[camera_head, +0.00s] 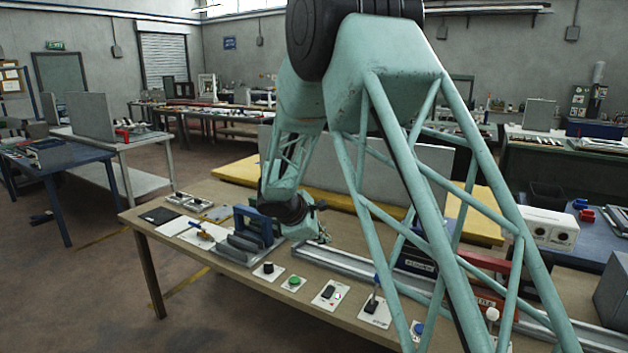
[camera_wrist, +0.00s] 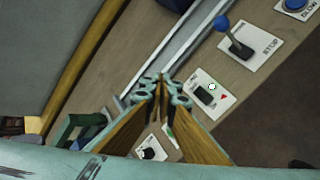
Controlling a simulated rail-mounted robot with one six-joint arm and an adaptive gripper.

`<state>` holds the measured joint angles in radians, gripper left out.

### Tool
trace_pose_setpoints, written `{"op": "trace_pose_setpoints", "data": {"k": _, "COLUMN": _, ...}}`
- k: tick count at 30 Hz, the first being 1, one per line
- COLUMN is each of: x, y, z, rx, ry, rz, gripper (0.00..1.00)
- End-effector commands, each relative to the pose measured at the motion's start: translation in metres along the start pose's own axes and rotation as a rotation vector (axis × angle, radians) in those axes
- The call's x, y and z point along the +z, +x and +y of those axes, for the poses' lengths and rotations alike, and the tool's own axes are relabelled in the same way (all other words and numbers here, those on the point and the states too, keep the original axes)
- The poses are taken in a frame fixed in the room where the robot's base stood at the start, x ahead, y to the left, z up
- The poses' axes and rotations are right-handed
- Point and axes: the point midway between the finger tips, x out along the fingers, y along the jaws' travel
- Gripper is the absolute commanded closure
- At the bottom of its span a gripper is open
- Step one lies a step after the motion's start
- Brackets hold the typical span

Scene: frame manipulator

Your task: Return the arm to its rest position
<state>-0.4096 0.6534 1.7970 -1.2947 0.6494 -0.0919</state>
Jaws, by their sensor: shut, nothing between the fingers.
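My arm is the pale green lattice structure that fills the middle of the head view and reaches down over the wooden workbench (camera_head: 225,275). My gripper (camera_head: 322,236) is low over the bench, beside the blue-handled grey fixture (camera_head: 250,240) and near the end of the metal rail (camera_head: 370,278). In the wrist view my gripper (camera_wrist: 163,88) is shut, with its two fingertips together and nothing between them. Below it in that view are a rocker switch (camera_wrist: 205,95) and a black knob (camera_wrist: 149,152). I cannot tell the exact height above the bench.
Along the bench's front edge are a black knob (camera_head: 268,268), a green button (camera_head: 294,281), a rocker switch (camera_head: 329,293), an upright lever (camera_head: 374,299) and a blue button (camera_head: 418,327). A grey panel (camera_head: 350,170) stands behind. The floor at left (camera_head: 80,285) is mostly clear.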

Motion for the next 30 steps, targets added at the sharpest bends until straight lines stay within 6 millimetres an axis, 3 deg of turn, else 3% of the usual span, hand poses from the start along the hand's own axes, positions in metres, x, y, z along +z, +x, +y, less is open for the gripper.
{"op": "trace_pose_setpoints", "data": {"k": 3, "x": 0.029, "y": -0.018, "z": -0.001, "rx": -0.015, "ry": 0.057, "rz": -0.010, "gripper": 1.00}}
{"op": "trace_pose_setpoints", "data": {"k": 14, "x": 0.104, "y": -0.068, "z": -0.014, "rx": -0.067, "ry": 0.225, "rz": -0.034, "gripper": 1.00}}
{"op": "trace_pose_setpoints", "data": {"k": 30, "x": 0.203, "y": -0.145, "z": -0.055, "rx": -0.147, "ry": 0.476, "rz": -0.060, "gripper": 1.00}}
